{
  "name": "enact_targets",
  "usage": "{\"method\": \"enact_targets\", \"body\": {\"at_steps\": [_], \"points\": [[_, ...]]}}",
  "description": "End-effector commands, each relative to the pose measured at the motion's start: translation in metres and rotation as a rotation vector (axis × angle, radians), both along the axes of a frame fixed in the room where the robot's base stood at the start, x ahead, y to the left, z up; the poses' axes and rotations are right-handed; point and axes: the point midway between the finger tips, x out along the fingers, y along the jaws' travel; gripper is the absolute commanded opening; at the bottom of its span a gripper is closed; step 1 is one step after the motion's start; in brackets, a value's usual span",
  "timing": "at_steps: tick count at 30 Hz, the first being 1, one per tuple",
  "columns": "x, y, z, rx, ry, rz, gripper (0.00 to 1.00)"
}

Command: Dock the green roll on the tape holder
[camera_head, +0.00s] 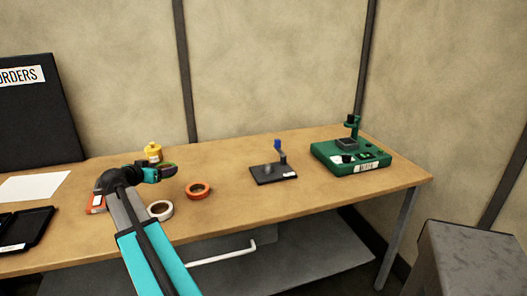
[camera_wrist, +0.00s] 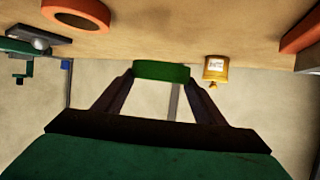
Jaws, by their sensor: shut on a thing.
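My gripper (camera_head: 158,173) is shut on the green roll (camera_head: 168,165) and holds it above the left part of the workbench. In the wrist view the green roll (camera_wrist: 161,71) sits between my two fingertips, seen edge-on. The thing I take for the tape holder is a dark flat base (camera_head: 273,178) with a short post and a blue-topped upright. It stands mid-bench, to the right of my gripper and apart from it. It also seems to show at the upper left of the wrist view (camera_wrist: 38,34).
An orange roll (camera_head: 198,184) and a white roll (camera_head: 160,203) lie on the bench near my arm. A yellow container (camera_head: 154,150) stands behind my gripper. A green device (camera_head: 350,160) is at the right. A black tray (camera_head: 27,232) lies at the left. Bench around the holder is clear.

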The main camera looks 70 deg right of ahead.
Motion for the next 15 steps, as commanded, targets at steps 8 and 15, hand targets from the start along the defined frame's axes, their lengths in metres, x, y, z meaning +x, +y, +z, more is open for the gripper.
{"method": "enact_targets", "body": {"at_steps": [8, 15], "points": [[-0.076, -0.081, 0.006, 0.0, 0.001, -0.172, 0.42], [-0.149, -0.14, 0.009, -0.001, 0.001, -0.317, 0.42]]}}
